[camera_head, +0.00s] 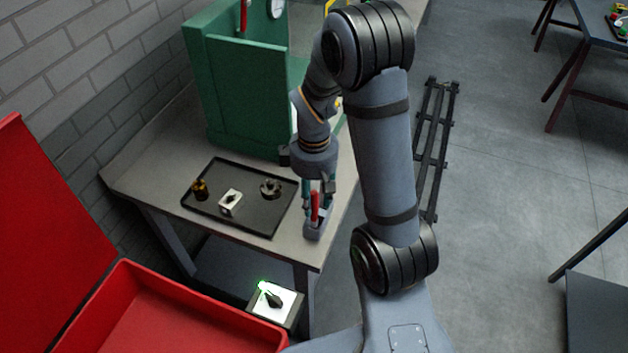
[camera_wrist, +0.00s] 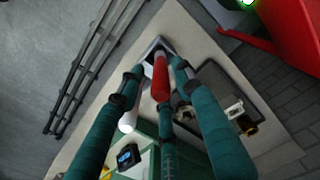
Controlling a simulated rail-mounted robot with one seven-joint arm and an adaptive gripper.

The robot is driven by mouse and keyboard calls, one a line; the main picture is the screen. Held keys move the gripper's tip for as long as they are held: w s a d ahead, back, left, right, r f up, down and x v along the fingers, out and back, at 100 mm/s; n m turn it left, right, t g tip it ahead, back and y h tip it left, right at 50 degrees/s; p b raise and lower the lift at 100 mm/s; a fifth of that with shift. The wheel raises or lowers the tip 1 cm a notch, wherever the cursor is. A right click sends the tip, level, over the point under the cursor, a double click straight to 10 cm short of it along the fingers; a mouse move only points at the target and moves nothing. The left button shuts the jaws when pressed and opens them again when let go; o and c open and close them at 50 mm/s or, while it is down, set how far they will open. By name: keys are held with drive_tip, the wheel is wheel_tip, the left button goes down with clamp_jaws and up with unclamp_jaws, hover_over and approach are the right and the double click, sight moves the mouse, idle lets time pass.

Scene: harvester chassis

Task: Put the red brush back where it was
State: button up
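The red brush (camera_head: 315,207) stands roughly upright in a grey holder (camera_head: 314,231) at the front right corner of the table. In the wrist view, the red brush (camera_wrist: 160,80) shows between my teal fingers, with its far end at the grey holder (camera_wrist: 157,46). In the wrist view, my gripper (camera_wrist: 155,72) looks open, with gaps between the fingertips and the brush. The brush's lower end is hidden in the holder. A white-ended rod (camera_wrist: 127,122) shows beside the left finger.
A black tray (camera_head: 262,222) with several small metal parts lies left of the holder. A green machine (camera_head: 240,95) stands behind on the table.

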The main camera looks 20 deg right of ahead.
wheel_tip(320, 180, up, 8)
drive_tip(key=shift+r, duration=0.15)
idle(0.4)
